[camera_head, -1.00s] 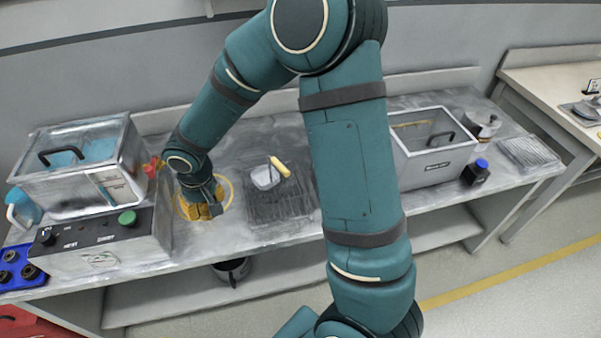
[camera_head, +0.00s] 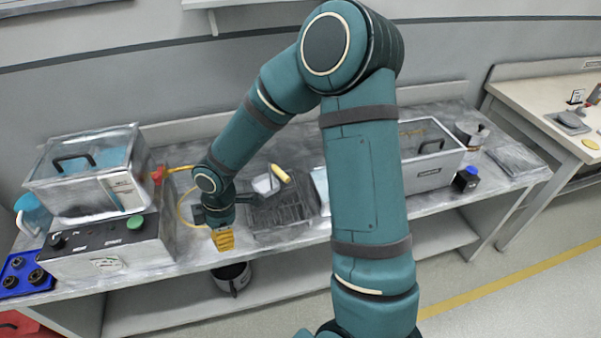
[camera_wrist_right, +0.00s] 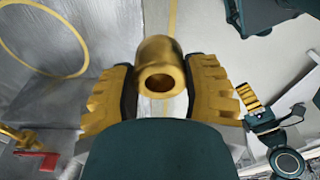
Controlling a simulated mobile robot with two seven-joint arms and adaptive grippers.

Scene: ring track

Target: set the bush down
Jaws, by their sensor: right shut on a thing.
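The bush (camera_wrist_right: 162,72) is a brass-coloured hollow cylinder in the right wrist view, its open end facing the camera. My right gripper (camera_wrist_right: 162,90) is shut on it, with a yellow finger on each side. In the head view my right gripper (camera_head: 222,240) is at the bench's front edge, and its fingers hide the bush. A thin yellow ring (camera_wrist_right: 84,50) is marked on the grey bench, to the left of the bush in the wrist view. Part of my left gripper (camera_wrist_right: 252,100) shows at the wrist view's right; its opening is unclear.
Left on the bench (camera_head: 300,235) stand a lidded tank (camera_head: 60,190), a control box with a green button (camera_head: 100,255) and a blue tray (camera_head: 20,282). A red-handled yellow tap (camera_head: 158,175) is behind.

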